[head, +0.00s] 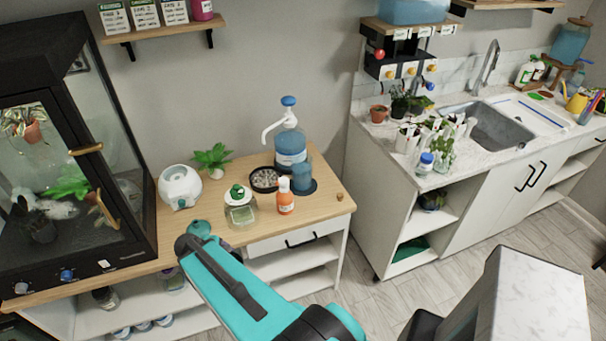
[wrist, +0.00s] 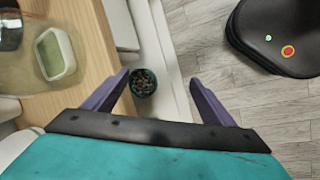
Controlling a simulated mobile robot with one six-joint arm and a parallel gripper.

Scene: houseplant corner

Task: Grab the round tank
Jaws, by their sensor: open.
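No thing is plainly marked as the round tank. Candidates in the head view are a rounded white device (head: 180,190) on the wooden table's left and a clear round jug of blue water (head: 291,148) with a pump top at the table's back.
An orange bottle (head: 285,197), a square glass jar (head: 240,208) with a green cap, a dark pebble dish (head: 264,179) and a leafy plant (head: 212,158) crowd the table (head: 325,206). A glass cabinet (head: 75,140) stands left. The floor (head: 350,299) between table and sink counter is clear.

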